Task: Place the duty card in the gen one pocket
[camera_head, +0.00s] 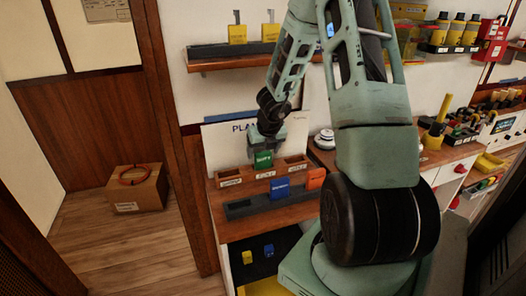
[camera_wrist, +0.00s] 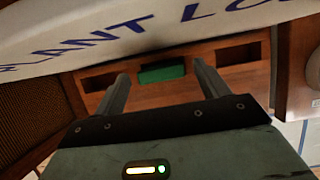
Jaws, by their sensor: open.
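A green card (camera_head: 263,159) with white lettering too small to read for sure stands in the middle pocket of a wooden three-pocket rack (camera_head: 235,180). In the wrist view the green card (camera_wrist: 162,73) shows as a narrow edge in that pocket, between and beyond my fingers. My gripper (camera_head: 266,146) is open, pointing down just above the card, and holds nothing. The left and right pockets look empty. The pocket labels are not legible. A blue card (camera_head: 280,187) and an orange card (camera_head: 315,179) stand in a dark holder (camera_head: 244,209) in front of the rack.
A white board (camera_head: 222,138) with blue lettering stands close behind the rack. A shelf (camera_head: 225,64) with yellow padlocks is above. A round white object (camera_head: 324,139) sits to the right. Dark trays with small tags (camera_head: 268,251) lie below the counter.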

